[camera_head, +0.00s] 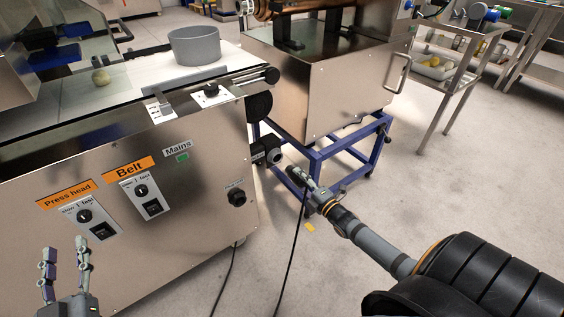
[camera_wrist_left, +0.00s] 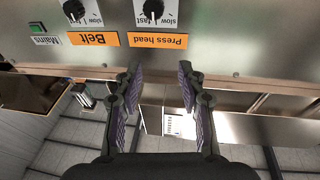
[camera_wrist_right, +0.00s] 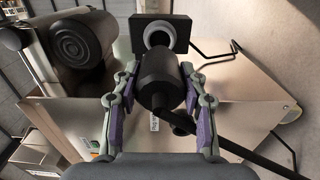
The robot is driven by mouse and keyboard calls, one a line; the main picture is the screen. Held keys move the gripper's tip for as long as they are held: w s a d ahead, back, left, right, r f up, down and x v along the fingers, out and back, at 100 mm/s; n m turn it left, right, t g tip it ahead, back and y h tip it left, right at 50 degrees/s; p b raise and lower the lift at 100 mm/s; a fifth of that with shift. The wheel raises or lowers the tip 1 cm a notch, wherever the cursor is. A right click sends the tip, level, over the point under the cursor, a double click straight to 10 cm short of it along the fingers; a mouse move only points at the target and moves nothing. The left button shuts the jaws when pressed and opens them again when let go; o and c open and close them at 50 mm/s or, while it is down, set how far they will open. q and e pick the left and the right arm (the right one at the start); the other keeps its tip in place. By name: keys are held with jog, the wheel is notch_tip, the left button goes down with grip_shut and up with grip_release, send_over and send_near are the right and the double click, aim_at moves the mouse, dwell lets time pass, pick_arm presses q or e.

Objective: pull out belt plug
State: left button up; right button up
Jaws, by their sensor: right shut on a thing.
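My right gripper (camera_head: 297,175) is shut on the black belt plug (camera_wrist_right: 160,78), with a finger on each side of it. A black cable runs from the plug and hangs to the floor in the head view. The belt socket (camera_head: 273,156) sticks out from the machine's right side. In the head view the gripper's tip appears slightly apart from it. In the right wrist view the socket's round opening (camera_wrist_right: 158,36) shows just beyond the plug, which partly covers it. My left gripper (camera_wrist_left: 160,88) is open and empty in front of the panel; it also shows in the head view (camera_head: 66,262).
The steel front panel carries Press head and Belt (camera_head: 130,168) labels with knobs and switches, and a green Mains light (camera_head: 182,156). A grey pot (camera_head: 194,46) stands on top. A blue-framed stand (camera_head: 345,150) is right of the socket. Open floor lies at right.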

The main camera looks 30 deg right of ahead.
pick_arm(q)
notch_tip(320, 180, down, 12)
jog(key=s+g+p, duration=0.1)
jog(key=s+g, duration=0.1)
jog(key=g, duration=0.3)
jog(key=shift+d, duration=0.15)
